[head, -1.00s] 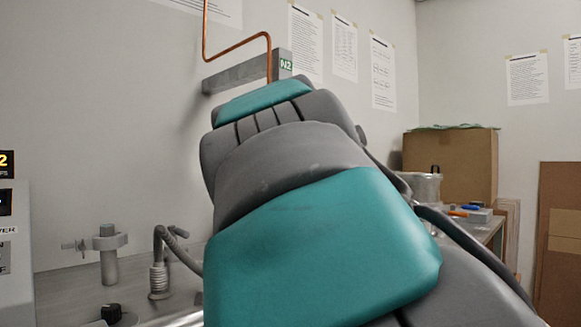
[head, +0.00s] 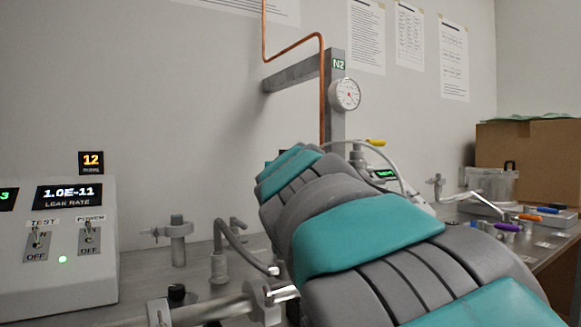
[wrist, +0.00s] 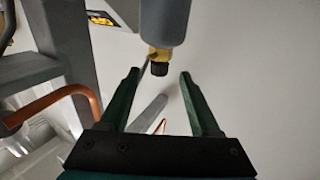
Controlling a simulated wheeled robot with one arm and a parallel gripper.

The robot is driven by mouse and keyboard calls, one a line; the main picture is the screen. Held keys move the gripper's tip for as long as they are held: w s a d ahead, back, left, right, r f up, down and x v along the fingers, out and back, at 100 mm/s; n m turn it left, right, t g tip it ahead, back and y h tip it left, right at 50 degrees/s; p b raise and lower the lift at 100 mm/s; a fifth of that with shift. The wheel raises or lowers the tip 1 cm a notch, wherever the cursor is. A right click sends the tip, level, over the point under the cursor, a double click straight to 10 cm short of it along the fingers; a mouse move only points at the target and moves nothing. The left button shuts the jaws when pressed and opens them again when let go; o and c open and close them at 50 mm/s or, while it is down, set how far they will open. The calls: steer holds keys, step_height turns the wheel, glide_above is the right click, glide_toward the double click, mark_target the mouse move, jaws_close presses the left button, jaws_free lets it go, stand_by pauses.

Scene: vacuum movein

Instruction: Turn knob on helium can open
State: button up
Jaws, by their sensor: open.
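In the wrist view, a grey cylinder (wrist: 165,20), probably the helium can, points its end toward my gripper. A yellow, brass-like fitting (wrist: 158,52) with a small dark knob (wrist: 158,69) sits at that end. My gripper (wrist: 159,75) is open, with a green finger on each side of the knob and a gap to each. The knob appears near the fingertip line; its depth is hard to judge. No contact shows. In the head view my arm hides the gripper, and I cannot make out the can or knob there.
A grey post with an N2 sign (head: 338,64), a round gauge (head: 345,94) and a copper pipe (head: 322,90) stands behind my arm. A leak-rate console (head: 60,245) is at left. Metal fittings (head: 176,240) crowd the bench. A cardboard box (head: 530,155) is at right.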

steer(key=w, duration=0.4)
steer(key=w+p, duration=0.1)
steer(key=shift+w+a, duration=0.35)
steer(key=shift+w, duration=0.05)
jaws_close()
